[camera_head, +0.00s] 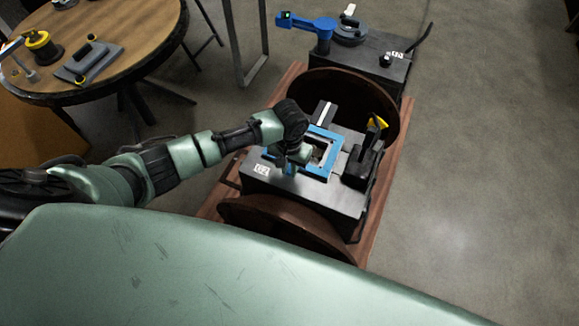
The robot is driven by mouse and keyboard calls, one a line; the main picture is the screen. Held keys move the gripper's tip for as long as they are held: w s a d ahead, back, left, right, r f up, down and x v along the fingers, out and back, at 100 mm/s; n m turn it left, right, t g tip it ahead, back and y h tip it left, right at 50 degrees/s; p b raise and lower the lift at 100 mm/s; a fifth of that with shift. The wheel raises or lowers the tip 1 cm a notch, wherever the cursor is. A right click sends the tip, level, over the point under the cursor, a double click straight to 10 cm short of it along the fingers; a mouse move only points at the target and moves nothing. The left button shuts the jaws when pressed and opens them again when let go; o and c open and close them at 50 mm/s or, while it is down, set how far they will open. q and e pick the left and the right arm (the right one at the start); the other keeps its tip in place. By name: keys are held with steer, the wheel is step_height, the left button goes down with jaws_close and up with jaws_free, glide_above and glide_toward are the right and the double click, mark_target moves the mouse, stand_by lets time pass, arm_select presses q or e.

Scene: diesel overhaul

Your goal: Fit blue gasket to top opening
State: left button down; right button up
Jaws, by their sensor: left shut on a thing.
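The blue gasket (320,174) is a square frame lying at the opening on top of the black engine block (318,192). Whether it rests flat on the block or is held slightly above it, I cannot tell. The top opening (320,152) shows through the middle of the frame. My left gripper (292,163) is at the left side of the gasket and is shut on it; its fingertips are partly hidden by the wrist. My right gripper is not in view.
The block sits between two brown wheels (285,222) on a wooden base (392,182). Behind is a black unit with a blue tool (308,23). A round table (150,35) with parts is at upper left. Floor at right is clear.

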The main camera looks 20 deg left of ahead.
arm_select(q)
steer(key=shift+s+f, duration=0.1)
steer(key=shift+f, duration=0.55)
stand_by(0.7)
steer(key=c, duration=1.3)
jaws_free()
steer(key=shift+r, duration=0.1)
steer(key=shift+r, duration=3.85)
